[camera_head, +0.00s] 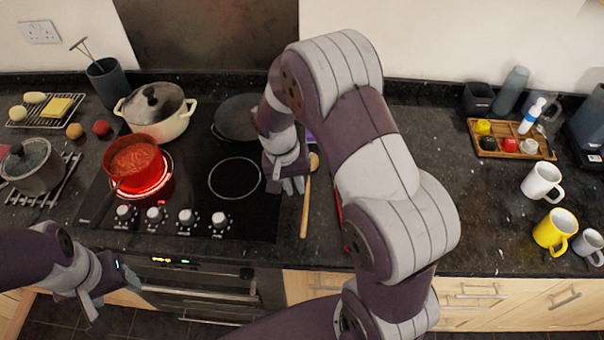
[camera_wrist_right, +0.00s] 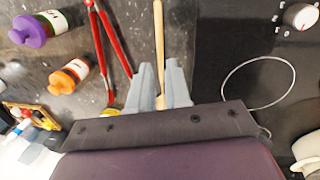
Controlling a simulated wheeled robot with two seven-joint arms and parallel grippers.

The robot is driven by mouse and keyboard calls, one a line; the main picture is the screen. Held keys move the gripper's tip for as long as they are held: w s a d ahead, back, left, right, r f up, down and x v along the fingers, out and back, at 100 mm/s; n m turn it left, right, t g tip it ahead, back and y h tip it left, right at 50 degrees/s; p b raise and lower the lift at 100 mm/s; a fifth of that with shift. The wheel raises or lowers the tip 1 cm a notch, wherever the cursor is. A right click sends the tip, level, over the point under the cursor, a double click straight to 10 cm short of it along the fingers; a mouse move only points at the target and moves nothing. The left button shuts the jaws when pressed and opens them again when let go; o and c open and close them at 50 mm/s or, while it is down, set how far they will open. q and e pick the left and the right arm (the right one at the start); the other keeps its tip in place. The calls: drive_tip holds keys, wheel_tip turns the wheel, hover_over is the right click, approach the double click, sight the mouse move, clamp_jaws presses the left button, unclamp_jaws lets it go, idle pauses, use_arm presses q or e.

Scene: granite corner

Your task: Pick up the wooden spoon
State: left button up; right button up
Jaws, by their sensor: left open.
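The wooden spoon (camera_head: 307,195) lies on the dark granite counter just right of the hob, its bowl end toward the back. In the right wrist view its handle (camera_wrist_right: 159,40) runs up the picture and lines up with the gap between my right fingers. My right gripper (camera_head: 287,185) is open near the hob's right edge, just left of the spoon in the head view; a gap shows on each side of the handle. I cannot tell its height above the spoon. My left gripper (camera_head: 97,312) is open and empty, low in front of the oven.
A red pot (camera_head: 118,178) of sauce sits on a glowing ring; a cream pot (camera_head: 183,128) and dark pan (camera_head: 236,117) stand behind. Red-handled tongs (camera_wrist_right: 107,40) and bottles (camera_wrist_right: 70,77) lie near the spoon. Mugs (camera_head: 541,181) stand at right. My right arm hides part of the counter.

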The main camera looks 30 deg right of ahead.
drive_tip(key=m+p, duration=0.1)
drive_tip(key=m, duration=0.1)
approach(304, 217)
drive_tip(key=f, duration=0.1)
drive_tip(key=d+f+p, duration=0.1)
drive_tip(key=f, duration=0.1)
drive_tip(key=shift+d+f, duration=0.15)
drive_tip(key=shift+d, duration=0.05)
drive_tip(key=f+p, duration=0.1)
drive_tip(key=f, duration=0.1)
drive_tip(key=f+p, duration=0.1)
drive_tip(key=f, duration=0.1)
drive_tip(key=shift+s+a, duration=0.2)
drive_tip(key=shift+s, duration=0.2)
drive_tip(key=shift+f, duration=0.25)
use_arm(q)
wheel_tip(304, 217, up, 4)
drive_tip(key=shift+s+a+f, duration=0.1)
drive_tip(key=shift+f, duration=0.05)
use_arm(e)
drive_tip(key=shift+d, duration=0.15)
drive_tip(key=shift+c, duration=0.2)
clamp_jaws()
